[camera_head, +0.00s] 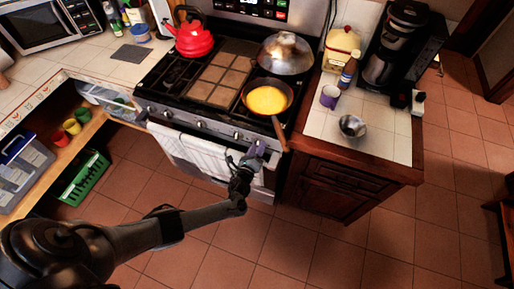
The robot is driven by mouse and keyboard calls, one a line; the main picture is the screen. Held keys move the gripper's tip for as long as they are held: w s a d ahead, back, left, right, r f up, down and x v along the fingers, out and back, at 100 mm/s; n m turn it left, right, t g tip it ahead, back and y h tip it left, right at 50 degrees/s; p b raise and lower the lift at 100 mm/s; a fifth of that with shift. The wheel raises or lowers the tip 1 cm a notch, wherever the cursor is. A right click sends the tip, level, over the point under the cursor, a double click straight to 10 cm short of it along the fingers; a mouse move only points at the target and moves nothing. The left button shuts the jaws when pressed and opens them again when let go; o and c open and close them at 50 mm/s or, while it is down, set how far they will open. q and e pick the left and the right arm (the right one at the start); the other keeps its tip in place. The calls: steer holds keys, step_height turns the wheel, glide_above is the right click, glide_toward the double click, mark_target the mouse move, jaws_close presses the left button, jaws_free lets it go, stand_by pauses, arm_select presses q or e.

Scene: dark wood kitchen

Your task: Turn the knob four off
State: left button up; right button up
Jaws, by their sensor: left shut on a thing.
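The stove (215,100) has a row of round knobs along its front panel, with one knob (201,124) near the middle and others to each side. My left gripper (256,150) reaches up from the lower left to the right end of this panel. It is shut on a knob there, which its fingers mostly hide. I cannot tell which way that knob is turned. My right gripper is not in view.
A pan with yellow food (267,100) sits on the right front burner, its handle overhanging the front edge close to my left gripper. A red kettle (193,38) and a lidded pan (285,55) stand behind. A towel (190,153) hangs on the oven door. The floor is clear.

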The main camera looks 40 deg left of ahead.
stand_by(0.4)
arm_select(q)
steer(key=o, duration=1.1)
steer(key=shift+c, duration=0.2)
steer(key=shift+s+d, duration=0.15)
steer(key=shift+s, duration=0.35)
steer(key=p+v, duration=0.2)
steer(key=v, duration=0.8)
steer(key=shift+w, duration=0.15)
